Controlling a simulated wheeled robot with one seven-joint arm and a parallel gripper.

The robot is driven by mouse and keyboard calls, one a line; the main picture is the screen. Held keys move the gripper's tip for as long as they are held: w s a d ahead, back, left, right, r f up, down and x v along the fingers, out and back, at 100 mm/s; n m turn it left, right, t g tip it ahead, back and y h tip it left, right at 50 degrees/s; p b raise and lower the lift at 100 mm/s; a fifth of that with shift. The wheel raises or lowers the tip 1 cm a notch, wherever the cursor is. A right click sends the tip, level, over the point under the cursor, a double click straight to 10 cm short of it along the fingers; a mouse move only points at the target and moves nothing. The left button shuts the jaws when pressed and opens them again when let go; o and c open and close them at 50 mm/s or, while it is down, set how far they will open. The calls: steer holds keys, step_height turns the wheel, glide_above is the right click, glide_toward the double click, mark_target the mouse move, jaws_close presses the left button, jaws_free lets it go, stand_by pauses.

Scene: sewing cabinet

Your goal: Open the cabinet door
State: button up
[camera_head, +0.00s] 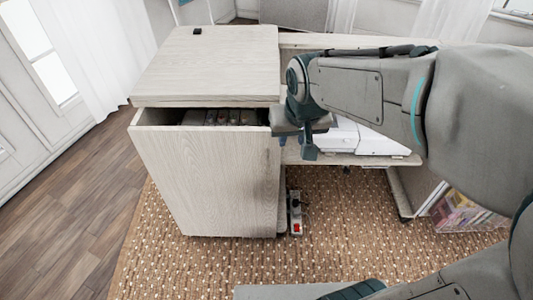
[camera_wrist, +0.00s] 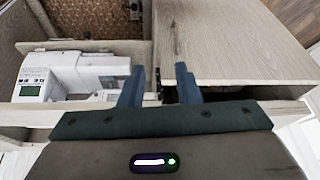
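The sewing cabinet (camera_head: 215,62) stands at the centre left in the head view, with a pale wood-grain top. Its front door panel (camera_head: 205,178) stands out from the body, leaving a dark gap below the top where several small items (camera_head: 232,117) show inside. My gripper (camera_head: 292,142) is at the door's upper right corner. In the wrist view, my gripper (camera_wrist: 158,84) has its two dark blue fingers apart, one on each side of the cabinet's side edge. The cabinet top (camera_wrist: 235,38) is on the right there. Contact with the door is unclear.
A white sewing machine (camera_wrist: 70,75) sits in the opening beside the cabinet, partly hidden by my arm in the head view. A power strip (camera_head: 296,214) lies on the brown rug (camera_head: 335,215). The floor (camera_head: 85,200) left of the cabinet is clear.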

steer(key=b, duration=0.6)
glide_toward(267, 166)
steer(key=shift+n, duration=0.3)
steer(key=b+x, duration=0.4)
steer(key=x, duration=0.6)
steer(key=shift+w+f+b, duration=0.15)
steer(key=shift+f+b, duration=0.2)
steer(key=shift+d, duration=0.1)
jaws_close()
